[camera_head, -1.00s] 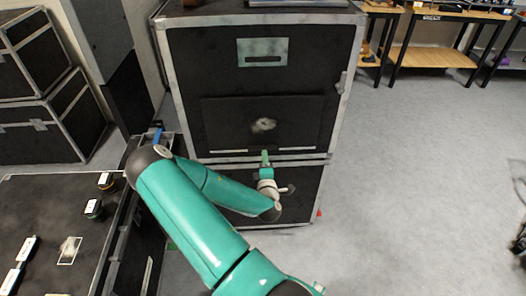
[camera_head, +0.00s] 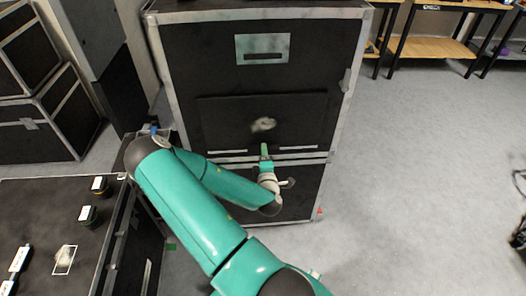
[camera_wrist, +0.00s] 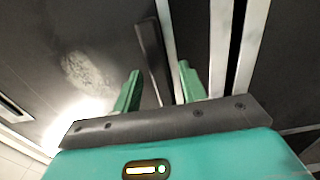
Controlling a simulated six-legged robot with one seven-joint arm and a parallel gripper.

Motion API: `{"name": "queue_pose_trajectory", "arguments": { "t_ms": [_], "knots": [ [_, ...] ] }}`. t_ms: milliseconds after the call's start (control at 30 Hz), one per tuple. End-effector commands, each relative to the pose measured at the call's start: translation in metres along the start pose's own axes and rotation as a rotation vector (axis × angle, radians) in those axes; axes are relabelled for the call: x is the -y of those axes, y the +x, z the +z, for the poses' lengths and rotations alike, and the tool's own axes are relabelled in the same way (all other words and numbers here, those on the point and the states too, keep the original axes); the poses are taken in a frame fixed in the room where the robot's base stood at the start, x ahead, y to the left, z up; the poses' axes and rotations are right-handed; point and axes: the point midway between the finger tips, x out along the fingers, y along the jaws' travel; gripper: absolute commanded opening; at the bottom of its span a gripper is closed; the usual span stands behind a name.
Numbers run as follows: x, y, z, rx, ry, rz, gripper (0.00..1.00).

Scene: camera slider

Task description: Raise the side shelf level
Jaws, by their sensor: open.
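The side shelf (camera_head: 225,125) looks like a dark rectangular panel hanging down, nearly flat against the front of the black case (camera_head: 185,60). A pale worn patch marks its middle. My gripper (camera_head: 265,150) is at its lower edge, near the middle. In the wrist view, my gripper (camera_wrist: 160,82) is open, with its two green fingers spread. A dark bar-like edge (camera_wrist: 148,45), apparently the shelf's edge, runs into the gap between them. I cannot tell whether either finger touches it.
A flat black case (camera_head: 35,205) with small items on top stands at the left, close to my arm. Stacked cases (camera_head: 45,130) stand behind it. Wooden workbenches (camera_head: 435,50) are at the back right. The grey floor (camera_head: 420,170) to the right is mostly clear.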

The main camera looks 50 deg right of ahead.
Motion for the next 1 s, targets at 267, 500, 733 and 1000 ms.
{"name": "queue_pose_trajectory", "arguments": {
  "t_ms": [267,500,733,1000],
  "knots": [
    [-0.0003,-0.003,0.0016,0.0,0.0,0.001,0.42],
    [-0.0003,-0.0043,0.0018,0.0,0.0,0.001,0.4],
    [-0.0003,-0.0038,0.0016,0.0,0.0,0.001,0.0],
    [-0.0005,-0.002,0.0009,0.0,0.001,-0.001,0.0]
  ]
}}
